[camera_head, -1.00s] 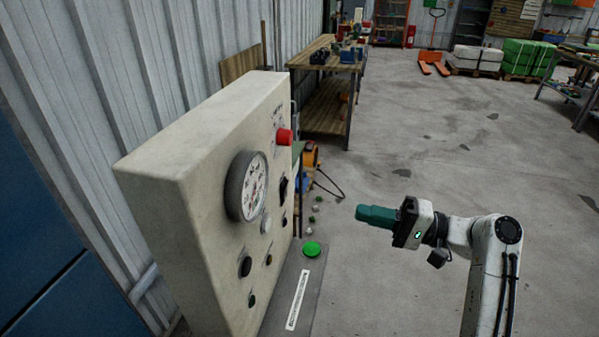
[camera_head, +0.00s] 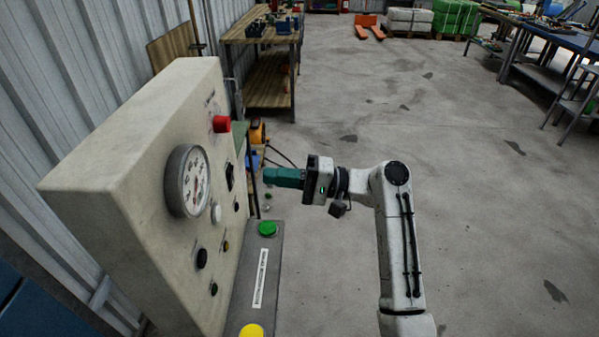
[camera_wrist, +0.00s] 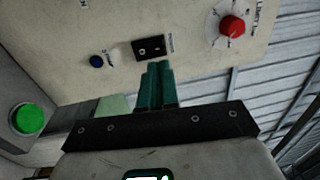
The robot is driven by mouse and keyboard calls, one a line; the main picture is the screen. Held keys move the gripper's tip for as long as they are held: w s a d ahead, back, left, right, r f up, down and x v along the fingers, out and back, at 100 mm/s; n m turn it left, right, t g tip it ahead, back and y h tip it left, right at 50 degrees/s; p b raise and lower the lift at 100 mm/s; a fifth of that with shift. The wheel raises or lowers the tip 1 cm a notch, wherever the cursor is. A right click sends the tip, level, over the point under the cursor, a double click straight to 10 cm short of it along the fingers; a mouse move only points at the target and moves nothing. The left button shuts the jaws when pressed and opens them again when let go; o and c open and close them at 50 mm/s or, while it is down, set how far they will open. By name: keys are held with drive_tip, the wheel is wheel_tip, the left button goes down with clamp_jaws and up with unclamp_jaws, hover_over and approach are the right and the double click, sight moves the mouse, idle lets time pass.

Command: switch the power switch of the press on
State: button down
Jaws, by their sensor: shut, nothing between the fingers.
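The beige control panel of the press (camera_head: 120,150) stands at the left in the head view and fills the top of the wrist view (camera_wrist: 75,25). A black rectangular switch (camera_head: 229,177) sits on its face; in the wrist view it (camera_wrist: 149,47) has small light marks. A red knob on a white round plate (camera_head: 221,124) is above it, and to its right in the wrist view (camera_wrist: 232,26). The labels are too small to read, so I cannot tell which is the power switch. My gripper (camera_head: 266,177) is shut and empty, its teal fingers (camera_wrist: 159,66) pointing at the panel just by the black switch, apparently apart from it.
A dial gauge (camera_head: 188,181) and several small buttons are on the panel. A grey ledge (camera_head: 240,300) in front carries a green button (camera_head: 267,228) and a yellow one (camera_head: 251,330). A workbench (camera_head: 262,75) stands behind; the floor to the right is open.

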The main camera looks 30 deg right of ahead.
sight(233, 171)
drive_tip(key=p+x, duration=0.1)
drive_tip(key=x, duration=0.5)
drive_tip(key=shift+p, duration=0.3)
